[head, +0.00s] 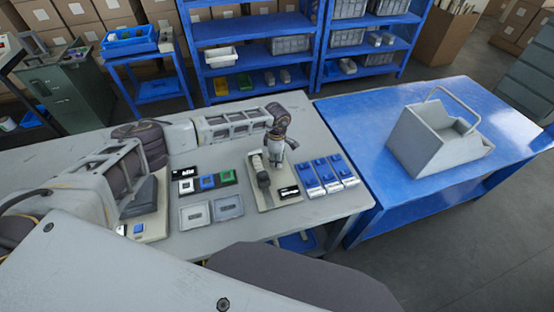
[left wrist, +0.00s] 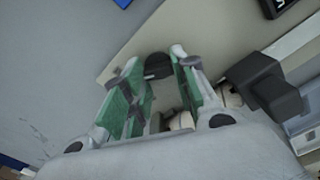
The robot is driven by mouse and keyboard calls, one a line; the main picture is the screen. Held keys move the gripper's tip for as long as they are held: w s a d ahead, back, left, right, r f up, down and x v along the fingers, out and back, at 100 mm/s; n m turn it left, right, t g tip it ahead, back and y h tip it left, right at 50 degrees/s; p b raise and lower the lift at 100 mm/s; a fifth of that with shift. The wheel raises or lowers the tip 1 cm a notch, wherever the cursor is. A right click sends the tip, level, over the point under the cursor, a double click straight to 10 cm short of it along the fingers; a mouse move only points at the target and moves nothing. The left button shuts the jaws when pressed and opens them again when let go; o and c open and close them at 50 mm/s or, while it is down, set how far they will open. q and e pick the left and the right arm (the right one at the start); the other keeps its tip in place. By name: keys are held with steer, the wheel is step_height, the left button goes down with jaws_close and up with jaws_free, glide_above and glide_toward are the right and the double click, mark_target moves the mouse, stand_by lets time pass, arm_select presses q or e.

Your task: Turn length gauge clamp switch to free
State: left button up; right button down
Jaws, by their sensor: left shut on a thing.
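The length gauge station is a beige plate (head: 268,203) on the grey table, with a black-and-white label (head: 289,192) at its front right. A dark block on a light rod (head: 263,180) lies along its left part; the block also shows in the left wrist view (left wrist: 265,88). My left gripper (head: 277,161) points down over the plate's back right. In the left wrist view its green-padded fingers (left wrist: 156,78) are shut on a small black knob (left wrist: 158,66), which seems to be the clamp switch. The knob's setting cannot be read. My right gripper is out of view.
Several blue-and-white units (head: 328,174) stand close to the right of the plate. Blue, white and green blocks (head: 207,182) and two grey trays (head: 211,209) are at its left. A grey open bin (head: 437,138) stands on the blue table (head: 370,140).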

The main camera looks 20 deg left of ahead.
arm_select(q)
steer(key=shift+n+b, duration=0.4)
steer(key=shift+n, duration=0.9)
steer(key=n, duration=0.3)
steer(key=shift+s+n+b, duration=0.1)
steer(key=shift+n+b, duration=0.3)
steer(key=n, duration=0.4)
steer(key=shift+d+b, duration=0.1)
steer(key=shift+b, duration=0.2)
steer(key=shift+n, duration=0.4)
steer(key=shift+r, duration=0.1)
steer(key=shift+c, duration=0.2)
steer(key=o, duration=1)
steer(key=shift+o, duration=0.2)
